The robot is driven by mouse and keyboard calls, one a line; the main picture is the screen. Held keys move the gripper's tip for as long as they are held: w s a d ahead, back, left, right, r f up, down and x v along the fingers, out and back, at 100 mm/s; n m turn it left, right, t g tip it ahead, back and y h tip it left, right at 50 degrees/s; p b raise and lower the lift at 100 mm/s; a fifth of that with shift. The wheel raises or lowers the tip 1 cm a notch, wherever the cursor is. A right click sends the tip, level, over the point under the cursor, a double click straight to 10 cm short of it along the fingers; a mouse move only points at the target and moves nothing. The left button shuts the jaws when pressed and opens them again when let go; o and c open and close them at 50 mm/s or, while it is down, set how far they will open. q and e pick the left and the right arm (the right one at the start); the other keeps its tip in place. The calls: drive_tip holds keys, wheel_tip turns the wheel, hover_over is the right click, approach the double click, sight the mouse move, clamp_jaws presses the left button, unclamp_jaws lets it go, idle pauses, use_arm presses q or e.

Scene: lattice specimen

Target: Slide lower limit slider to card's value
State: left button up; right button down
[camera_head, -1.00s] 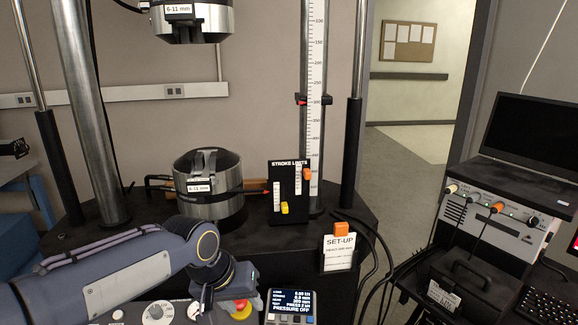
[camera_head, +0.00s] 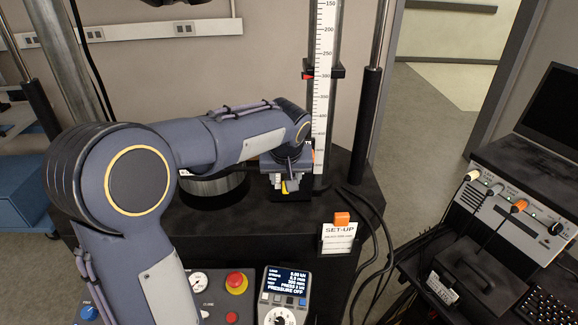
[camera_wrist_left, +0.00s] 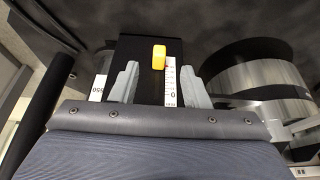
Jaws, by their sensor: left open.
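The dark stroke limits panel (camera_head: 289,197) stands on the machine's black base, mostly hidden behind my left gripper (camera_head: 287,182). In the wrist view the panel (camera_wrist_left: 138,48) carries a yellow slider knob (camera_wrist_left: 158,57) beside a white printed scale (camera_wrist_left: 171,80). My left gripper (camera_wrist_left: 158,84) is open, one finger on each side of the knob's line, with the knob a little beyond and apart from them. The orange slider is hidden now. The SET-UP card (camera_head: 338,238) hangs on the base's front; its small print is too blurred to read.
The metal cylinder (camera_head: 205,190) stands close to the left of the panel; it also shows in the wrist view (camera_wrist_left: 262,80). A ruler column (camera_head: 321,95) rises right behind the panel. The control box with a red button (camera_head: 237,282) and a display (camera_head: 287,287) lie in front.

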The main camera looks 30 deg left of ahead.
use_arm(q)
drive_tip(key=shift+x, duration=2.75)
clamp_jaws()
